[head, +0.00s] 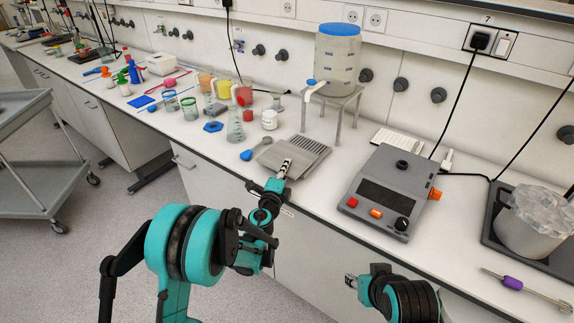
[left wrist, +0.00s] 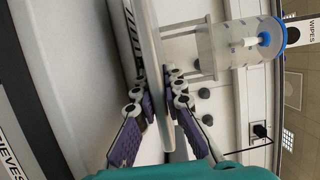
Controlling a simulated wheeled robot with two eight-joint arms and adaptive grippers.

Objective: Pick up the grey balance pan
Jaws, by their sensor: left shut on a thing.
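The grey balance pan (head: 273,153) is a flat plain grey plate at the front edge of the counter, in the middle of the head view. My left gripper (head: 284,168) reaches it from the front and is shut on its near edge. In the left wrist view the pan (left wrist: 154,48) shows nearly edge-on between the purple-padded fingers (left wrist: 160,100), one on each face. I cannot tell whether the pan is clear of the counter. My right gripper (head: 352,281) is low in the head view, away from the pan; its finger opening is unclear.
A slotted grey tray (head: 312,147) lies right behind the pan, below a dispenser (head: 338,60) on a metal stand (head: 339,98). A blue spoon (head: 256,147) lies close on the left. A grey device with buttons (head: 392,188) stands to the right. Beakers crowd the back left.

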